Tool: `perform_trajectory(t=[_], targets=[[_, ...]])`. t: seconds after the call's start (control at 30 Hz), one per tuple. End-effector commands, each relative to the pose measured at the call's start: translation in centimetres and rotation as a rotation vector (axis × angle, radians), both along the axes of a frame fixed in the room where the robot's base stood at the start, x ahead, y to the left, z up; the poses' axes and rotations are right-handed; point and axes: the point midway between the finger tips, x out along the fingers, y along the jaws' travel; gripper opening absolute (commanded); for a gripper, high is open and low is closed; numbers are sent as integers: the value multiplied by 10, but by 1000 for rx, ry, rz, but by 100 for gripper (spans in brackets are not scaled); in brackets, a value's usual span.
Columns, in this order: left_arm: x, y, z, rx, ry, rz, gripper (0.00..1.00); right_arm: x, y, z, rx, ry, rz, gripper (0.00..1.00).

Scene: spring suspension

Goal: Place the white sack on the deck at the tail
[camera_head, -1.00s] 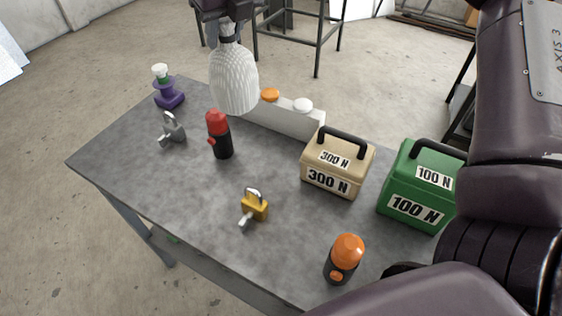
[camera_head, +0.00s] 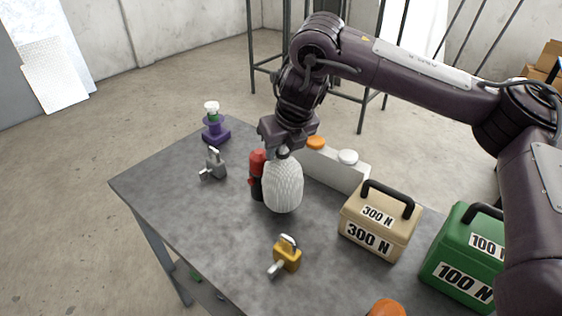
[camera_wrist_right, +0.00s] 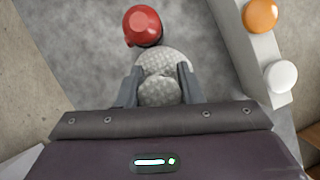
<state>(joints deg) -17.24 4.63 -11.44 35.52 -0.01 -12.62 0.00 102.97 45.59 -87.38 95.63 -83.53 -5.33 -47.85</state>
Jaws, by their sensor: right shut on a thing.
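The white sack (camera_head: 283,188) is ribbed and rounded, and hangs roughly upright below my right gripper (camera_head: 284,150). The gripper is shut on its narrow neck. The sack is over the middle of the table, just right of the red-topped black cylinder (camera_head: 257,174), which it partly hides. I cannot tell whether its bottom touches the table. In the right wrist view the sack (camera_wrist_right: 162,62) shows between the two fingers of my right gripper (camera_wrist_right: 158,88). My left gripper is not in view. I cannot pick out a deck with a tail.
On the grey table (camera_head: 175,215) stand a purple stand (camera_head: 215,132), a grey padlock (camera_head: 214,164), a yellow padlock (camera_head: 287,254), a grey block with orange and white buttons (camera_head: 330,168), a tan 300 N weight (camera_head: 378,222) and a green 100 N weight (camera_head: 465,255). An orange-topped thing (camera_head: 386,308) is at the bottom edge.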

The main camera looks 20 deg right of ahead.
Motion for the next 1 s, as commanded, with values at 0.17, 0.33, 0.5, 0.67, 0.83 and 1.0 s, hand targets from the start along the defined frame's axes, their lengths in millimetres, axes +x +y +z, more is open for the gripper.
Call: perform_trajectory(t=[0.17,0.33,0.5,0.67,0.83,1.0], targets=[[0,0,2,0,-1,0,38,0,0,-22,0,0,0,0],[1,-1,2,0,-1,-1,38,0,0,-32,1,-3,-1,0],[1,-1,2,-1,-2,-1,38,0,0,-32,2,-3,-1,0],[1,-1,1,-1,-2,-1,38,0,0,-35,0,1,0,42],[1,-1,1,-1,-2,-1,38,0,0,-35,0,1,0,55],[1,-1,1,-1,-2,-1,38,0,0,-35,0,1,0,55]])
